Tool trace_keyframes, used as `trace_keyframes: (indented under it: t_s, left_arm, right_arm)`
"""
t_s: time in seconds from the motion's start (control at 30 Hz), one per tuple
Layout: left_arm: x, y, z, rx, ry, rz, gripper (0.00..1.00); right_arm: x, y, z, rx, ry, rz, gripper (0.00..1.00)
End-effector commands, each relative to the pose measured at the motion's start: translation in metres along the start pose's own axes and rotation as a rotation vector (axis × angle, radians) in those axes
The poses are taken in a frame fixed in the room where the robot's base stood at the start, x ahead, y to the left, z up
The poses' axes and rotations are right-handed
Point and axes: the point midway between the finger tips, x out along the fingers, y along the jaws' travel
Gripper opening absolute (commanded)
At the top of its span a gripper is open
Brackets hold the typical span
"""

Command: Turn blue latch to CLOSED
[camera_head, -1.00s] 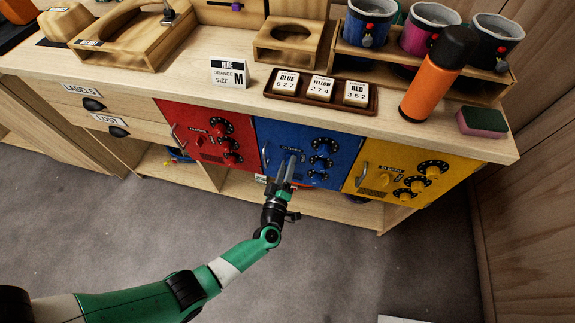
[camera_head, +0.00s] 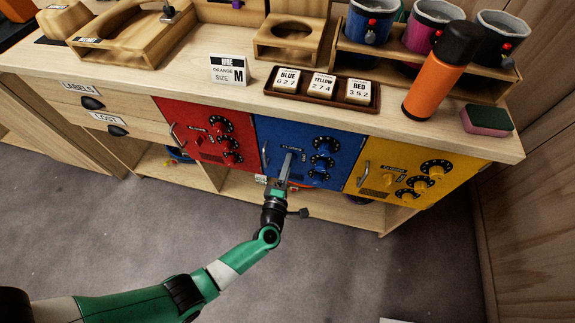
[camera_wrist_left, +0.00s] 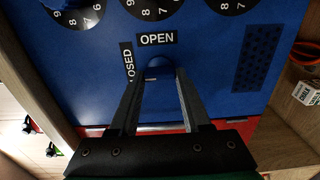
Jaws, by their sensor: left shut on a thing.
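The blue locker door (camera_head: 338,153) is in the middle of the row, with its latch low on the left part of its front. My left gripper (camera_head: 287,167) reaches it from below, its fingers shut on the latch. In the left wrist view the small blue latch (camera_wrist_left: 160,67) sits between the two fingertips (camera_wrist_left: 157,76). The OPEN label (camera_wrist_left: 157,39) is just above the latch and the CLOSED label (camera_wrist_left: 129,64) is to its left, partly covered by a finger. The fingers hide much of the latch, so I cannot tell exactly where it points. My right gripper is not in view.
The red door (camera_head: 213,124) and yellow door (camera_head: 411,176) flank the blue one. Black dials (camera_head: 322,162) sit right of the latch, and a bar handle (camera_head: 265,153) to its left. An orange bottle (camera_head: 439,77) stands on the counter above. Floor space in front is clear.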

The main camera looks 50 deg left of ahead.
Motion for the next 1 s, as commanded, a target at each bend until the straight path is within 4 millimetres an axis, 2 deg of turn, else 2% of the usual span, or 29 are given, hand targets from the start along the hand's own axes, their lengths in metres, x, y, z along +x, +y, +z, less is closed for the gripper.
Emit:
trace_keyframes:
  t_s: [0.4,0.43,0.6,0.87,1.0]
  left_arm:
    - [0.000,0.000,0.000,-0.011,0.000,0.000,0.00]
    - [0.000,0.000,0.000,-0.011,0.000,0.000,0.49]
    - [0.000,0.000,0.000,-0.010,0.000,0.000,0.78]
    - [0.000,0.000,0.000,-0.009,0.000,0.000,0.78]
    - [-0.011,0.002,0.000,-0.008,-0.001,-0.002,0.78]
  right_arm:
    - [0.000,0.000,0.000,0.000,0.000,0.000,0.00]
    - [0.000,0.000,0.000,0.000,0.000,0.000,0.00]
    - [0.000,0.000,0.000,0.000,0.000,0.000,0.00]
    - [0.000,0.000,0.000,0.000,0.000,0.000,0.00]
    - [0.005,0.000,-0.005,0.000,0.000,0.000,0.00]
